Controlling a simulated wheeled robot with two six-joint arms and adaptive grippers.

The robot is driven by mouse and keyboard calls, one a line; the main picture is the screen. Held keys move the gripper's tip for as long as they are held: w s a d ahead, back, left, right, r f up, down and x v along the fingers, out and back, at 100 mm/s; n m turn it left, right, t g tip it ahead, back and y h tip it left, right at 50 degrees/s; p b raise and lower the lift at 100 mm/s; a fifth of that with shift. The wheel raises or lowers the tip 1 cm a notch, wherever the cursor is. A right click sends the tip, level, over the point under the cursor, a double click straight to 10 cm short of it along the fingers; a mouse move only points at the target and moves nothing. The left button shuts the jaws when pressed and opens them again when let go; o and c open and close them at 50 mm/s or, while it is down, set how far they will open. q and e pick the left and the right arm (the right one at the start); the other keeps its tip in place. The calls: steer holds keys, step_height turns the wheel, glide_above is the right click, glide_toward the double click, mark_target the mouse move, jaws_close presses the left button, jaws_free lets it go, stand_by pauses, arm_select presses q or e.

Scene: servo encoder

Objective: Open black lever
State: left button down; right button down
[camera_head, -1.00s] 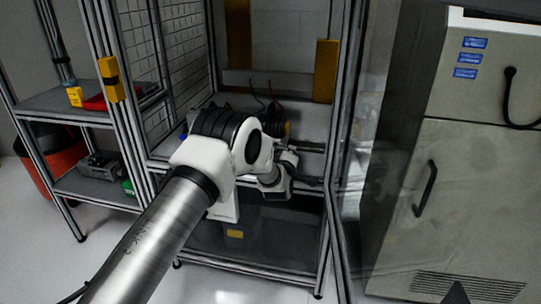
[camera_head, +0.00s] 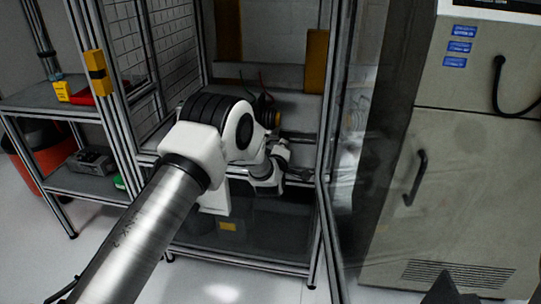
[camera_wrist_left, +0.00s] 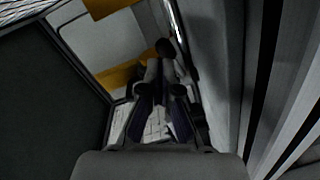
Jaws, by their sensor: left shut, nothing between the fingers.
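A black handle (camera_head: 416,178) is fixed upright on the door of the grey cabinet (camera_head: 470,190) at the right of the head view. A second black curved piece (camera_head: 500,82) hangs higher on the cabinet; I cannot tell whether it is a lever or a hose. My left gripper (camera_head: 302,174) is to the left of the cabinet, by the metal frame post, apart from both black pieces. In the left wrist view the gripper (camera_wrist_left: 165,50) is shut and empty, its fingers together.
A metal frame (camera_head: 321,200) with a clear panel stands between my left arm and the cabinet. A shelf (camera_head: 85,105) with a yellow and a red item is at the left. An orange bin (camera_head: 30,160) stands behind it. Floor is free in front.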

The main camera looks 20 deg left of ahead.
arm_select(q)
steer(key=v, duration=1)
